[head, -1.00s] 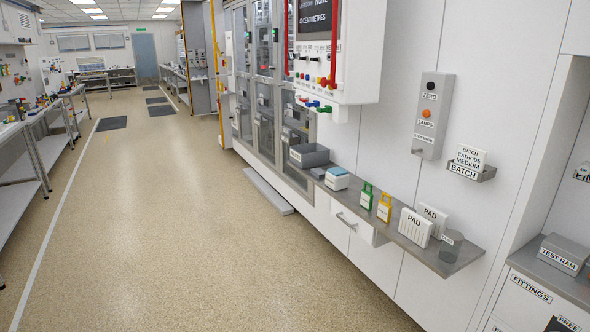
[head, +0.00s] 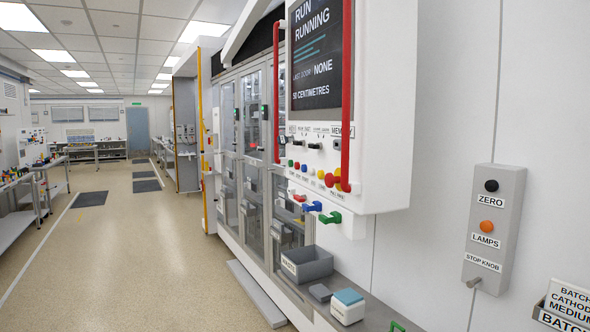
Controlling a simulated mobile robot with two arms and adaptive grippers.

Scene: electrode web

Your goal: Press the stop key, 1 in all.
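The control panel (head: 381,140) is a white cabinet on the machine front with a dark screen (head: 318,60) that reads "RUN RUNNING". A larger red button (head: 333,180) sits at the right end of the row. The labels under the keys are too small to read surely, so I cannot tell which is the stop key. Neither of my grippers is in view.
Red vertical rails (head: 347,95) flank the screen. Coloured handles, one green (head: 331,217), stick out below the panel. A grey box (head: 486,230) with ZERO, LAMPS and STOP KNOB labels is on the wall. A grey bin (head: 306,264) stands on the shelf.

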